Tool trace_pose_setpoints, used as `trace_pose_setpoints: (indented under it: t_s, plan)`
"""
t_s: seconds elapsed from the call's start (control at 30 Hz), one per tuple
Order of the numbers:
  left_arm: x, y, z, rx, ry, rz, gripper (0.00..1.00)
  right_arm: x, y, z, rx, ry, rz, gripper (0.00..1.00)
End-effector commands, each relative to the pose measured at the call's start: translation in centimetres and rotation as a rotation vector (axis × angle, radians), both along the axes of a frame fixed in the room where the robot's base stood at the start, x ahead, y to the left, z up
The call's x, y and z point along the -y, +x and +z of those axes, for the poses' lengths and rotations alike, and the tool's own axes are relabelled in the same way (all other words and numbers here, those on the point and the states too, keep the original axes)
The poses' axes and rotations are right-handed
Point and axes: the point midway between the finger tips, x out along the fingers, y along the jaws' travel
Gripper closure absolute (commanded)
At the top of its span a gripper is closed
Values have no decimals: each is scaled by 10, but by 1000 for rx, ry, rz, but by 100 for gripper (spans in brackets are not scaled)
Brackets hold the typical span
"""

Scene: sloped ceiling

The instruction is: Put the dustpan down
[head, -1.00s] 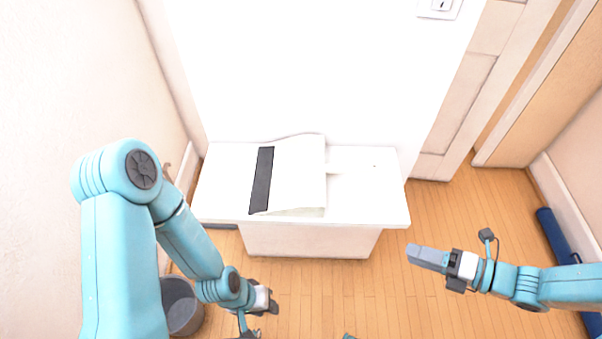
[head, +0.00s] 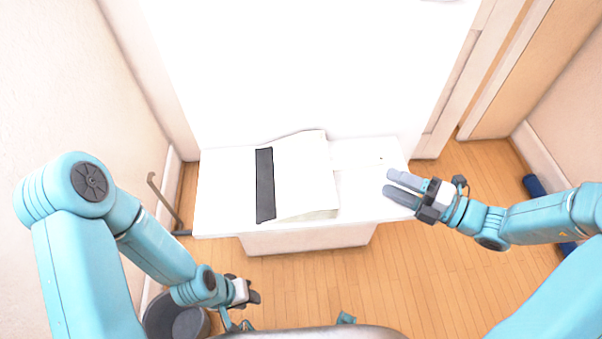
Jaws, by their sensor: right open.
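The dustpan (head: 306,178) lies on the white bench top (head: 220,190). It is a white pan with a dark strip (head: 265,185) along its left edge, and its pale handle (head: 352,163) points right. My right gripper (head: 394,186) is open and empty over the right end of the bench, a little right of the handle and apart from it. My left gripper (head: 254,296) hangs low in front of the bench, well away from the dustpan; its fingers are small and seen at an angle.
A grey bucket (head: 178,318) stands on the floor at the lower left, partly behind my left arm. A thin brown rod (head: 163,200) leans left of the bench. A dark blue roll (head: 533,186) lies by the right wall.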

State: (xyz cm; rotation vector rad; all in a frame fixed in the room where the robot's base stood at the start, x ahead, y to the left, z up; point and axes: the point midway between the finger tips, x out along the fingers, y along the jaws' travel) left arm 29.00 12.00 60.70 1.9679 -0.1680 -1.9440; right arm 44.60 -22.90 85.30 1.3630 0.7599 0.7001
Motion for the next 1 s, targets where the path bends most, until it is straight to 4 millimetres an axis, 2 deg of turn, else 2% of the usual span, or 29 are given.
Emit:
trace_pose_setpoints:
  t_s: [0.03, 0.13, 0.37, 0.67, 0.97, 1.0]
  plan:
    - [0, 0, -1, 0, 0, 0, 67, -11, 7, -1, 1, 1, 7, 47]
    - [0, 0, -1, 0, 0, 0, 67, -27, 19, -2, 2, 0, 6, 47]
    - [0, 0, -2, 0, 0, 0, 67, -44, 33, -4, 1, -1, 5, 47]
    - [0, 0, -3, 0, 0, 0, 67, -80, 63, -6, 1, -1, 6, 47]
    - [0, 0, -3, 0, 0, 0, 67, -84, 67, -6, 1, -1, 2, 47]
    - [0, 0, -3, 0, 0, 0, 67, -84, 67, -6, 1, -1, 2, 60]
